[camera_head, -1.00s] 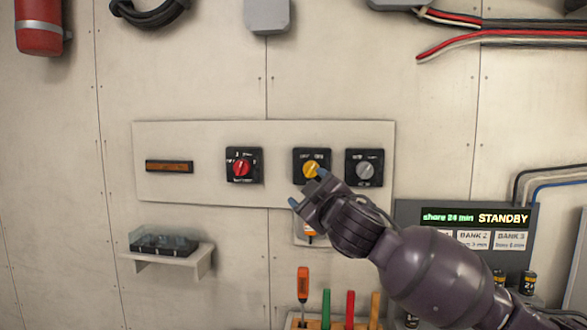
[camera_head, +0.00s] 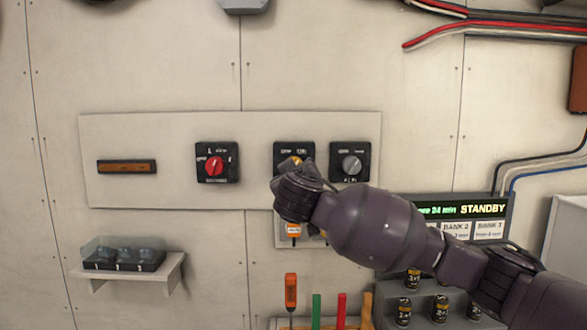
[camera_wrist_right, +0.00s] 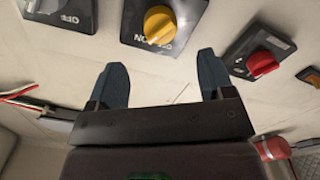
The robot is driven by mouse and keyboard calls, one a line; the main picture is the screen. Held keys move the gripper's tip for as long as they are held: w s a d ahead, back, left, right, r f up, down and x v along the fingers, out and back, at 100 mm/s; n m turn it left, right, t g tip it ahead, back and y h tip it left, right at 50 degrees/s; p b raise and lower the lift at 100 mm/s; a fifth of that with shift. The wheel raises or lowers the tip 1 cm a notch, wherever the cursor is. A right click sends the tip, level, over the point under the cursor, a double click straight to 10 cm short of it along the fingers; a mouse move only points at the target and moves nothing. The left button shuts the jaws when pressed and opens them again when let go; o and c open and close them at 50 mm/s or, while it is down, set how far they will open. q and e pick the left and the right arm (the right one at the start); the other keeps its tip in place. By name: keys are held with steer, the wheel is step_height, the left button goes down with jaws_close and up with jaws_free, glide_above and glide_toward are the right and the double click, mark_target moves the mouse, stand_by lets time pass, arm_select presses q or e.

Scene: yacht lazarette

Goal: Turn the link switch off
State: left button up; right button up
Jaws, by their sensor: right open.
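Three rotary switches sit on a pale wall panel (camera_head: 130,190): one with a red knob (camera_head: 215,166), one with a yellow knob (camera_head: 288,163) and one with a grey knob (camera_head: 352,164). I cannot read which is labelled link. My right gripper covers the lower part of the yellow switch in the head view. In the right wrist view, my right gripper (camera_wrist_right: 161,72) is open and empty, its two dark fingers pointing at the wall. The yellow knob (camera_wrist_right: 160,24) is beyond the fingertips, roughly between them and apart from them. My left gripper is not in view.
An orange-brown bar (camera_head: 127,166) is on the panel's left. Below are a small shelf (camera_head: 165,270) with a clear-covered box, upright tools including an orange screwdriver (camera_head: 291,292), and a display (camera_head: 475,209) reading STANDBY at right. An orange-handled item (camera_head: 293,230) hangs below the yellow switch.

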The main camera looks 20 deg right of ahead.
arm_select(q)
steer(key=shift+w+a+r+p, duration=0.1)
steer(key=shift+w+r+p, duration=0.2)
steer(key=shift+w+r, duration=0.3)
arm_select(e)
steer(key=shift+x, duration=4.35)
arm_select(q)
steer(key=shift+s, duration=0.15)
arm_select(e)
steer(key=shift+c, duration=0.2)
